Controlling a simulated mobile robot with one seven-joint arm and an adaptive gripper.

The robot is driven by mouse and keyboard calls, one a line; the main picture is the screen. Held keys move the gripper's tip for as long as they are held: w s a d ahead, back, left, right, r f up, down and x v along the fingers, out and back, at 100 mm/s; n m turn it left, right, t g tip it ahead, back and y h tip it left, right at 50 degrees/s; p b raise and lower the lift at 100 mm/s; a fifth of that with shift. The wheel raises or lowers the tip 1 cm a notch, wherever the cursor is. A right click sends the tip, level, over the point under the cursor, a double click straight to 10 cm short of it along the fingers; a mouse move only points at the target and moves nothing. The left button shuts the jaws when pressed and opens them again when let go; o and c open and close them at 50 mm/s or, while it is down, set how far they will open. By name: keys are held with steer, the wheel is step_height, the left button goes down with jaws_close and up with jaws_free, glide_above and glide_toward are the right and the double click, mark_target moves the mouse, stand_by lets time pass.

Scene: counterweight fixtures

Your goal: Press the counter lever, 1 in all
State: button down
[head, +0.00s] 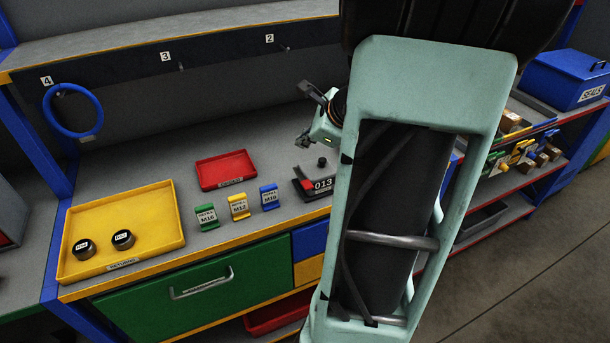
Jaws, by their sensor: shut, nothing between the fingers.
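The counter (323,185) is a dark box near the front edge of the bench, with a display reading 013. A dark round knob (322,162) shows at its top, apparently the end of its lever; a red part shows at its left side. My gripper (304,140) is above and slightly left of the counter, shut and empty. It appears apart from the knob, though depth is hard to judge. My own arm fills the right-centre of the head view and hides the bench just right of the counter.
Blue (269,197), yellow (239,207) and green (206,217) labelled holders stand left of the counter. A red tray (226,170) lies behind them. A yellow tray (175,237) holds two dark weights. A blue ring (73,110) hangs at hook 4.

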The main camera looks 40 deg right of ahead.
mark_target(305, 181)
stand_by(0.3)
steer(key=f+b, duration=0.2)
steer(key=f, duration=0.1)
steer(key=f+b, duration=0.5)
steer(key=b, duration=0.1)
steer(key=shift+s+a+f, duration=0.1)
steer(key=shift+s+f, duration=0.2)
steer(key=shift+f, duration=0.1)
stand_by(1.1)
steer(key=shift+f+b, duration=0.4)
steer(key=shift+b, duration=0.05)
